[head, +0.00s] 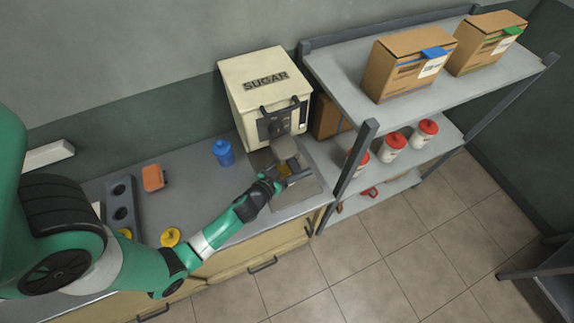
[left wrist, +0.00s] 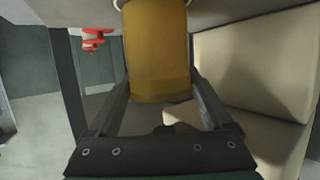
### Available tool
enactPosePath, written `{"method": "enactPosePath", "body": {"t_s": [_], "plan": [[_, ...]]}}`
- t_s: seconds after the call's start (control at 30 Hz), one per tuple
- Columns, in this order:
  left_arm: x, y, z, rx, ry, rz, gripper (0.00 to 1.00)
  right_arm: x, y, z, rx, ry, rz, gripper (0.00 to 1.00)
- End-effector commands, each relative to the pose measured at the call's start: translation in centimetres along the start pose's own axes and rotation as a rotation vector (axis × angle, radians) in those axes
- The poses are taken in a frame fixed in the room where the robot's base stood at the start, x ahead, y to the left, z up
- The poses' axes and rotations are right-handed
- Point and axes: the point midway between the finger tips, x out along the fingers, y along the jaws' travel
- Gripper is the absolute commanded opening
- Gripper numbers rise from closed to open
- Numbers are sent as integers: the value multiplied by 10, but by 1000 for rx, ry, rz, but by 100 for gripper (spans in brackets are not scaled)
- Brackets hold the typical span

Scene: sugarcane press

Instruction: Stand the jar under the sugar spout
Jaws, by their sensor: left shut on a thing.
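The cream sugar machine (head: 262,92), marked SUGAR, stands at the back of the counter. Its grey spout (head: 285,147) juts out from the front. My left gripper (head: 284,174) is shut on a yellow-amber jar (left wrist: 157,50), just below and in front of the spout. The jar sits between both fingers in the left wrist view (left wrist: 158,98). In the head view, the spout and gripper hide most of it. I cannot tell whether the jar's base touches the surface below. My right gripper is not in view.
A blue container (head: 223,153), an orange block (head: 153,178), a dark holed rack (head: 122,212) and a yellow round item (head: 170,237) are on the counter to the left. A metal shelf (head: 352,92) with cardboard boxes (head: 410,62) and red-lidded jars (head: 392,147) stands close on the right.

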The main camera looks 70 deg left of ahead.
Motion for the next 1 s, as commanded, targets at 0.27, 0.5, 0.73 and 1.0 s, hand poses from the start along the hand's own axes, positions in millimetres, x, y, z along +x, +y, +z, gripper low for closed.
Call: {"method": "enactPosePath", "body": {"t_s": [0.27,0.5,0.73,1.0], "plan": [[1,0,2,-1,3,1,9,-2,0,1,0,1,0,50],[1,0,3,0,1,1,100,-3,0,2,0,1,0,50],[-1,0,-1,0,1,1,100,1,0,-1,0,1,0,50],[-51,1,3,1,0,3,100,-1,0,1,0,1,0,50]]}}
